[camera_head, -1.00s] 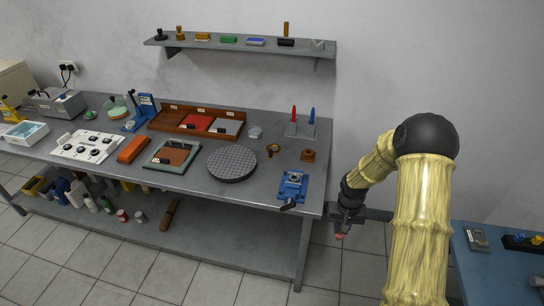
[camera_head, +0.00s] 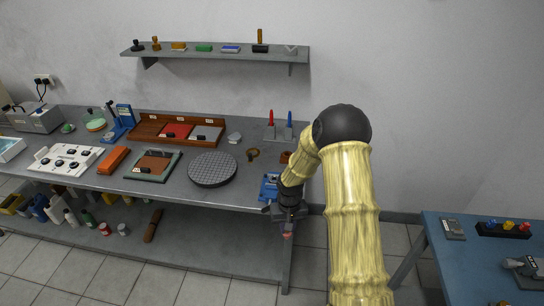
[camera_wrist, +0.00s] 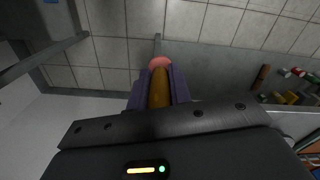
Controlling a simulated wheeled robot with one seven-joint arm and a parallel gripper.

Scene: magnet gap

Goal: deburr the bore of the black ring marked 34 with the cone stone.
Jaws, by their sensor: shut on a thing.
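My gripper (camera_head: 288,226) is shut on a tool with an orange-brown handle (camera_wrist: 159,90) and a rounded pink tip (camera_wrist: 160,63), which looks like the cone stone. The pink tip (camera_head: 288,236) also shows below my gripper in the head view, pointing down. My gripper is in front of the right end of the grey workbench (camera_head: 235,196), touching nothing that I can see. I cannot pick out the black ring marked 34; any marking is too small to read.
A blue vise (camera_head: 268,187) on the bench is partly hidden by my arm. A blue table (camera_head: 455,275) at right holds a grey block (camera_head: 452,229) and a dark rack (camera_head: 503,231). Tiled floor lies between.

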